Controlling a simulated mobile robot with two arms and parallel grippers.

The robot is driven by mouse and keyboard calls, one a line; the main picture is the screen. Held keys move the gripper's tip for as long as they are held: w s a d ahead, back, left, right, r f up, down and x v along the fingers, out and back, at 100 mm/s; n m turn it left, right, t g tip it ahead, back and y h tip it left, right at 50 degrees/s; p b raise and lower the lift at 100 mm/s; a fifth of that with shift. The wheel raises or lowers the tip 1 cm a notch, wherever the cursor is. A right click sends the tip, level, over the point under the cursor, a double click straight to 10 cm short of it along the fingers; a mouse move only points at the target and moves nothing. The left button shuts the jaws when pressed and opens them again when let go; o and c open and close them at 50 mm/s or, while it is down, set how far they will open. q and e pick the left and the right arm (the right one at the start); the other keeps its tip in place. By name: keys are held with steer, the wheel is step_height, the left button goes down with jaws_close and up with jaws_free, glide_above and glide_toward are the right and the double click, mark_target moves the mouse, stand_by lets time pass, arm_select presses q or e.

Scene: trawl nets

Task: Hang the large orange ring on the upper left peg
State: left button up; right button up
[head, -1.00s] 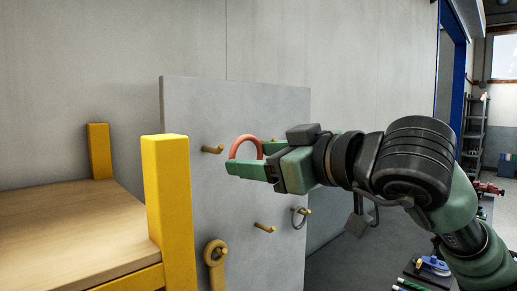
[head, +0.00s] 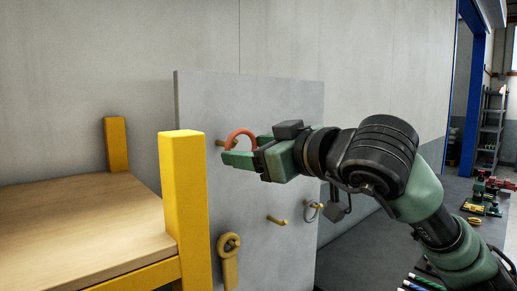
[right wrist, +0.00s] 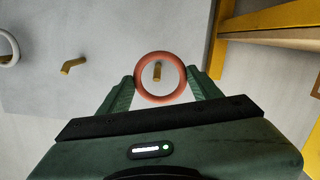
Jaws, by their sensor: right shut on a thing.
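The large orange ring (head: 240,132) is held in my right gripper (head: 246,154), in front of the grey peg board (head: 265,115). In the right wrist view the ring (right wrist: 183,82) sits between the two green fingers of the gripper (right wrist: 160,78), which is shut on it. The upper left peg (head: 219,143) shows at the ring's left edge in the head view. In the right wrist view this peg (right wrist: 157,73) appears inside the ring's opening. I cannot tell whether its tip passes through the ring. My left gripper is not in view.
A yellow post (head: 183,200) and wooden bench top (head: 70,225) stand at the left, close to the board.

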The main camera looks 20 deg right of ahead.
steer(key=shift+f+x, duration=0.2)
steer(key=shift+x, duration=1.35)
steer(key=shift+f+x, duration=0.2)
steer(key=shift+x, duration=1.35)
steer(key=o, duration=1.6)
steer(key=shift+c, duration=0.2)
